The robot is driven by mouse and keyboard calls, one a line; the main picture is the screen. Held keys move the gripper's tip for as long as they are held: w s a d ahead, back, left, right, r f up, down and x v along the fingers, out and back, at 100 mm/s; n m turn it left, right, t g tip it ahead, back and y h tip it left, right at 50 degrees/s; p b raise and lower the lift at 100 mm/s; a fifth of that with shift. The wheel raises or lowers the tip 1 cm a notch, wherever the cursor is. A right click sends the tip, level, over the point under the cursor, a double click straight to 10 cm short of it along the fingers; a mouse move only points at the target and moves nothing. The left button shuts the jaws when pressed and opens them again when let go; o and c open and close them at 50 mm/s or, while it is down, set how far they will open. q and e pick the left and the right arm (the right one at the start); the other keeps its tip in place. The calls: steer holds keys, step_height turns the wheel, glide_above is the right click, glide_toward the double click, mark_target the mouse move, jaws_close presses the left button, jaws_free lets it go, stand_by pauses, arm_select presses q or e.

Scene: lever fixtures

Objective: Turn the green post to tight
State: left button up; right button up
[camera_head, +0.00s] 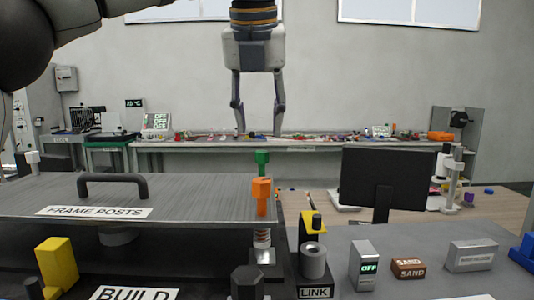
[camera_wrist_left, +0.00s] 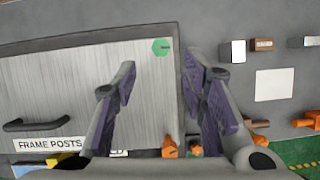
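The green post (camera_head: 263,160) has a hexagonal head and stands upright at the right end of the grey FRAME POSTS panel. In the left wrist view its green hexagonal top (camera_wrist_left: 161,47) shows between and just beyond the fingertips, with a small dark mark on it. My left gripper (camera_head: 259,132) points down above the green post, open and empty, with its fingers apart from it. It also shows open in the left wrist view (camera_wrist_left: 160,66). The lower part of the green post is partly hidden behind an orange post (camera_head: 262,195). My right gripper is not in view.
The grey panel (camera_head: 180,190) carries a dark handle (camera_head: 112,180) left of the posts. A LINK fixture (camera_head: 313,262), a box reading OFF (camera_head: 365,264) and a SAND block (camera_head: 408,268) stand to the right. A dark monitor (camera_head: 385,178) stands behind them.

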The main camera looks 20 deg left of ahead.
mark_target(261, 152)
arm_select(q)
steer(key=x, duration=0.8)
steer(key=shift+w+f, duration=0.25)
steer(key=shift+f, duration=0.05)
jaws_close()
